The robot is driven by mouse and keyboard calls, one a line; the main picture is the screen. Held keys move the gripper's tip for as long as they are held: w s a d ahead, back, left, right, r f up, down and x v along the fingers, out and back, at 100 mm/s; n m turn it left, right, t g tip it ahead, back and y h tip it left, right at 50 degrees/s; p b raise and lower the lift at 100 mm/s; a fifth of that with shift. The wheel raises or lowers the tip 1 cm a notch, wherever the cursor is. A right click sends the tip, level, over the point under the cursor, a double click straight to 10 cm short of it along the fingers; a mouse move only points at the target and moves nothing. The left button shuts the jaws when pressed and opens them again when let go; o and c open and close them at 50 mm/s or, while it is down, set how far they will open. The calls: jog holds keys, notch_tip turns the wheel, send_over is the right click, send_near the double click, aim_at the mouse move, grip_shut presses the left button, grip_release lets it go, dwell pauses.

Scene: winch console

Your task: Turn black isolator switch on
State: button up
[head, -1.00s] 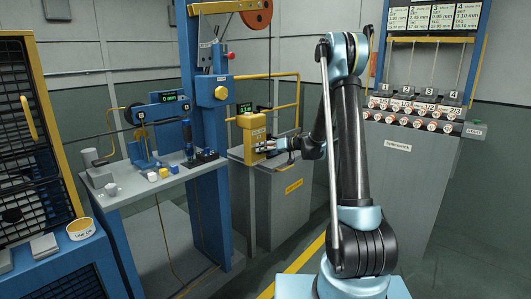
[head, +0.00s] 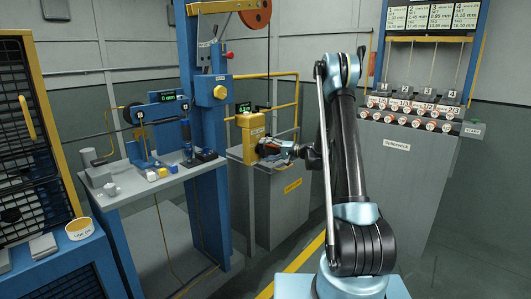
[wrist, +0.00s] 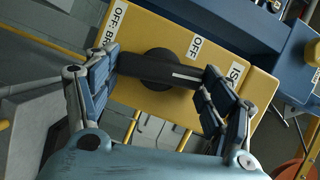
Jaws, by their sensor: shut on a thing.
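The black isolator switch (wrist: 158,69) is a bar-shaped handle on a round black base, on the face of a yellow box (wrist: 150,28). A white line marks the handle's right part in the wrist view. My gripper (wrist: 162,78) is shut on the handle, with one finger at each end of it. White labels beside it read "OFF" and, partly hidden, "ISO".
A workbench (head: 150,185) with small parts is at left, and a grey console (head: 408,180) with several knobs at right.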

jog(key=shift+w+d+f+m+y, duration=0.1)
jog(key=shift+m+y, duration=0.1)
jog(key=shift+m, duration=0.3)
jog(key=shift+w+d+f+m+y, duration=0.1)
jog(key=shift+m+y, duration=0.1)
jog(key=shift+m, duration=0.3)
jog(key=shift+s, duration=0.1)
jog(key=o, duration=1.1)
jog(key=shift+f, duration=0.1)
jog(key=shift+c, duration=0.2)
jog(key=shift+a, duration=0.1)
jog(key=v, duration=1.2)
